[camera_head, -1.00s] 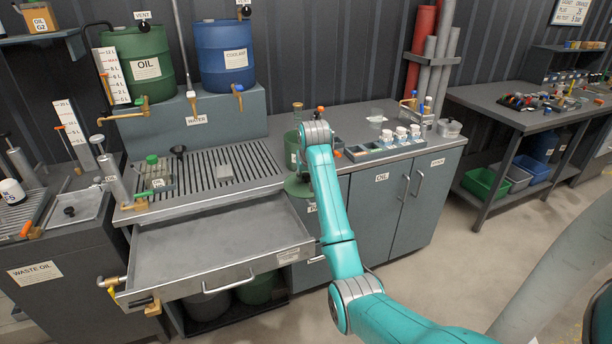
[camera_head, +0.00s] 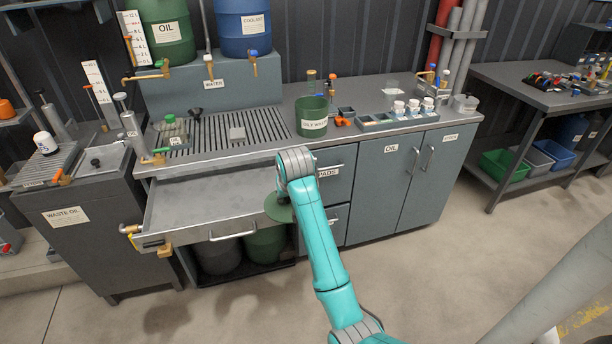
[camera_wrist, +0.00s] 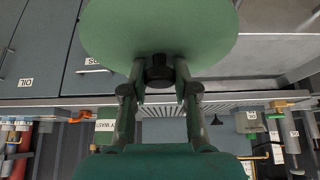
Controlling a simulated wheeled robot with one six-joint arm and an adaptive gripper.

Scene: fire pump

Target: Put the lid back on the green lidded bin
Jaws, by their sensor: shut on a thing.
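The green lidded bin (camera_head: 311,124) stands upright and open-topped on the counter, with an "oily waste" label on its front. It also shows upside down in the wrist view (camera_wrist: 106,138). The lid is a green disc (camera_head: 279,208) with a black knob (camera_wrist: 159,72). My gripper (camera_wrist: 160,84) is shut on that knob, and the lid (camera_wrist: 160,28) fills the top of the wrist view. In the head view my arm hides most of my gripper. The lid hangs in front of the counter, below the bin's level and apart from it.
A shallow metal tray (camera_head: 190,205) sticks out from the counter at left. An orange-handled item (camera_head: 342,121) and a parts tray with white bottles (camera_head: 398,110) stand right of the bin. Cabinet doors (camera_head: 386,190) front the counter. The floor before them is clear.

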